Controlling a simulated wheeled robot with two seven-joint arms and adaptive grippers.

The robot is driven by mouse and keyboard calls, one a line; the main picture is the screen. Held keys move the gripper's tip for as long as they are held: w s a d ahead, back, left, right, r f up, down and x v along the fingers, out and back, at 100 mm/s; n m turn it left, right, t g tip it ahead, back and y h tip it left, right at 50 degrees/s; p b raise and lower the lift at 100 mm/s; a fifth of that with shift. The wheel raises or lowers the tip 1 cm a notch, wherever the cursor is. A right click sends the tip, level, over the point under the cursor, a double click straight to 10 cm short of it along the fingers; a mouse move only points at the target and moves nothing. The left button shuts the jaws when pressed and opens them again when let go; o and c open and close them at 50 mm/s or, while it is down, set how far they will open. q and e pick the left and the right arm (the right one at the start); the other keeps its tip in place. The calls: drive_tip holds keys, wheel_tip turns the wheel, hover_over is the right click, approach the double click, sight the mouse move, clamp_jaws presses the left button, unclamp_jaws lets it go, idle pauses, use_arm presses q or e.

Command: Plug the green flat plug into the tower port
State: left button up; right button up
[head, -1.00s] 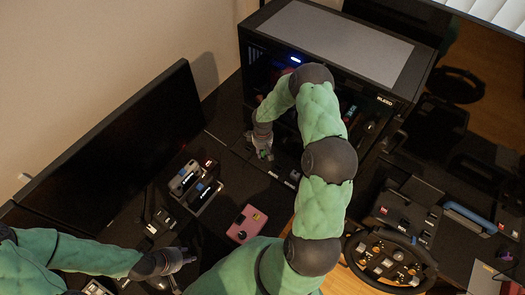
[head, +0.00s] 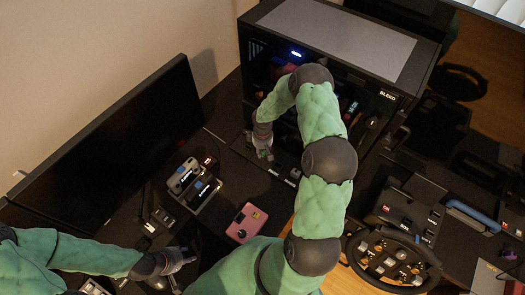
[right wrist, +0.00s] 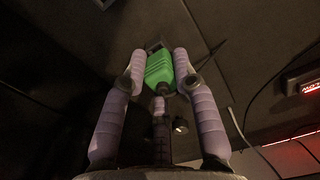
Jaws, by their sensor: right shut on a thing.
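The green flat plug (right wrist: 160,70) is held between the two fingertips of my right gripper (right wrist: 160,72) in the right wrist view. A small grey rectangular piece (right wrist: 154,44) shows just beyond the plug's far end; I cannot tell whether it is the plug's tip or a port. In the head view my right gripper (head: 264,152) is low in front of the black tower (head: 335,32), and the plug is too small there to make out clearly. My left gripper (head: 188,262) is at the lower left, apart from the tower; its finger opening is unclear.
A monitor (head: 105,150) stands at the left. A black double-slot device (head: 195,185) and a pink box (head: 246,222) lie on the dark desk. A racing wheel (head: 392,262) is at the lower right. Thin cables show in the right wrist view.

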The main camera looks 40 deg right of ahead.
drive_tip(key=shift+f, duration=0.25)
drive_tip(key=o, duration=1.1)
drive_tip(key=shift+r, duration=0.1)
wheel_tip(320, 180, up, 12)
